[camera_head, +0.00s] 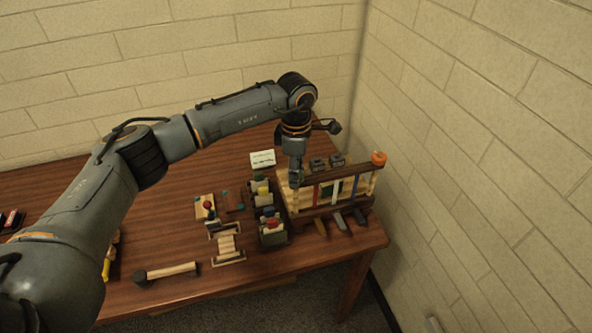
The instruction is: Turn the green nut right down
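My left gripper (296,180) points down over the left end of a wooden frame (335,203) with coloured upright strips. Its fingers are small and dark here, so I cannot tell whether they are open or shut. I cannot make out a green nut clearly; the gripper covers the top of the frame's left post. An orange knob-like nut (379,158) sits on top of the right post. My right gripper is not in view.
The frame stands near the right edge of the brown table (190,235), close to a brick wall. Left of it are a rack with coloured tops (271,231), a small white card (262,159) and a wooden-handled roller (170,271). The table's far left is mostly clear.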

